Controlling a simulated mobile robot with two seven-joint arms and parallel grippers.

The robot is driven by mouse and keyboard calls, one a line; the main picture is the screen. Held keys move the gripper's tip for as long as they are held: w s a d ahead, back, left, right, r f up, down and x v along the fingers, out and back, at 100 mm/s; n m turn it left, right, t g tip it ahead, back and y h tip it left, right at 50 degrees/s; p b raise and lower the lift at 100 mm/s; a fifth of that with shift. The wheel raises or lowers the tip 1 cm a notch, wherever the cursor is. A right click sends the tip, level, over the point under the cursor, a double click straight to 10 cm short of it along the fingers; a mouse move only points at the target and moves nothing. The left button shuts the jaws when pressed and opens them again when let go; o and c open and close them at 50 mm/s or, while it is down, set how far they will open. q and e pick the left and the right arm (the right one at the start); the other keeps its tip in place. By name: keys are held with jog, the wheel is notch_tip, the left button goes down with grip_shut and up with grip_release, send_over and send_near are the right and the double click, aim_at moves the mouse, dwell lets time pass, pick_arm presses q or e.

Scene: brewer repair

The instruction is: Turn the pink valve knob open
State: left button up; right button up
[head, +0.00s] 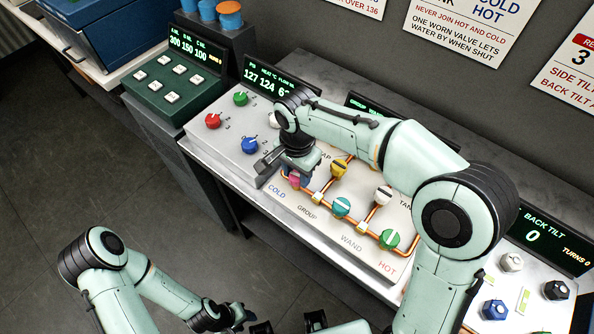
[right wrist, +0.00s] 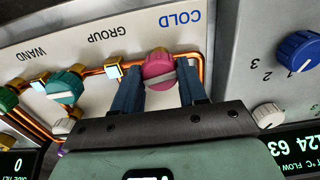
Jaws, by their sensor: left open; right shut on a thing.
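The pink valve knob (head: 293,182) sits on the copper pipe by the word COLD on the white valve panel (head: 318,213). In the right wrist view the pink knob (right wrist: 159,68) shows whole, with a pale bar running roughly sideways across its face. My right gripper (head: 288,178) reaches down over the knob and partly hides it in the head view. In the right wrist view its two blue fingers (right wrist: 160,85) stand on either side of the knob, shut on it. My left gripper (head: 288,325) is open at the bottom edge, away from the panel and partly cut off.
Teal (head: 342,207), green (head: 390,239), yellow (head: 338,168) and white (head: 383,194) knobs sit along the same pipes. A grey panel with red (head: 213,120), green (head: 240,98) and blue (head: 249,145) knobs is left of it. My right arm covers part of the valve panel.

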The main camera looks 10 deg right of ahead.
aim_at(297, 175)
jog(key=shift+m, duration=1.1)
jog(key=o, duration=1.1)
jog(key=shift+c, duration=0.2)
pick_arm(q)
jog(key=w+r+p, duration=0.2)
jog(key=shift+r, duration=0.4)
pick_arm(e)
notch_tip(297, 175, up, 14)
jog(key=shift+f, duration=0.25)
